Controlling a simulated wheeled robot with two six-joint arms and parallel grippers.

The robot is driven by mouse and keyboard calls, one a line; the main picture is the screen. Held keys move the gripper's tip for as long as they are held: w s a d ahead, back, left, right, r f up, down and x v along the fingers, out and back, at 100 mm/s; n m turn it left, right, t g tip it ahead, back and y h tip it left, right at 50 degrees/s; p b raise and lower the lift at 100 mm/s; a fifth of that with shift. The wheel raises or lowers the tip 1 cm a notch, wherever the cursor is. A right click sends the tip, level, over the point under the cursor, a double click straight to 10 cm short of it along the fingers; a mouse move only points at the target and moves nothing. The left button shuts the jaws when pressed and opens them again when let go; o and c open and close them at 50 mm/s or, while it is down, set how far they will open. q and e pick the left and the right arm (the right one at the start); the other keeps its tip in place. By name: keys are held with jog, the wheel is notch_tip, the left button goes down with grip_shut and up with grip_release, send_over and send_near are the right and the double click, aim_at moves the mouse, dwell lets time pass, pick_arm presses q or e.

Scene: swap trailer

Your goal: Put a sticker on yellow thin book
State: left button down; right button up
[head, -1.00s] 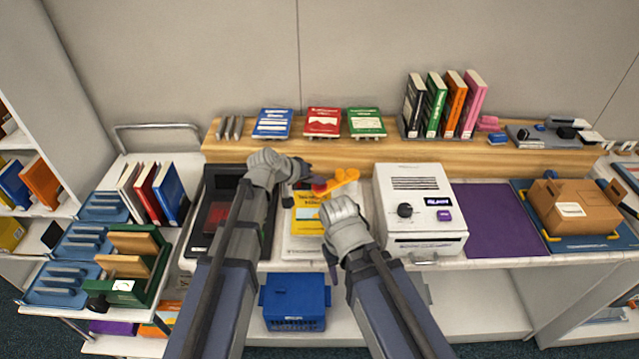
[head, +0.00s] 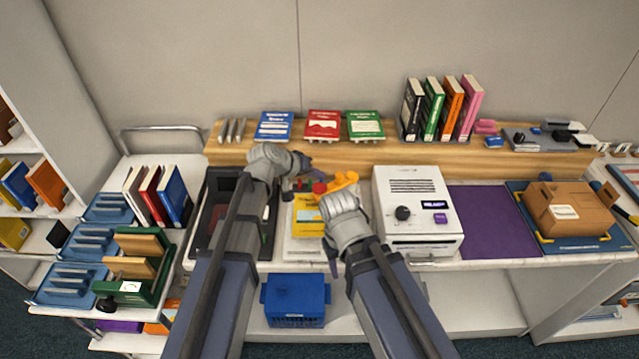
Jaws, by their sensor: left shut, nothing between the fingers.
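The yellow thin book (head: 308,222) lies on a white board or stand (head: 300,250) at the middle of the counter, partly covered by my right gripper. An orange tool with a red part (head: 338,184) sits at the book's far edge. My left gripper (head: 303,162) is shut and empty, above the counter just behind and left of the book. My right gripper (head: 328,258) is over the book's right side; its fingers are mostly hidden behind its wrist. No sticker can be made out.
A white machine with a knob (head: 420,215) stands close on the right, with a purple mat (head: 490,222) beyond it. A dark tray (head: 213,205) lies left, under my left arm. A wooden shelf (head: 300,155) with books runs along the back. A blue crate (head: 295,300) is below.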

aim_at(317, 190)
pick_arm(q)
jog(key=shift+r+p, duration=1.15)
jog(key=shift+r, duration=0.4)
jog(key=shift+f, duration=0.1)
jog(key=s+a+f+m+g+y, duration=0.1)
jog(key=s+f+g+y, duration=0.1)
jog(key=s, duration=0.6)
jog(key=s+a+f+m+g+y, duration=0.1)
jog(key=s+a+f+g+y, duration=0.1)
jog(key=s, duration=0.7)
jog(key=s+a+f+m+g+y, duration=0.1)
jog(key=s+y, duration=0.3)
jog(key=s, duration=0.5)
jog(key=shift+a+f+g, duration=0.7)
jog(key=shift+f+g, duration=0.05)
jog(key=shift+g, duration=0.05)
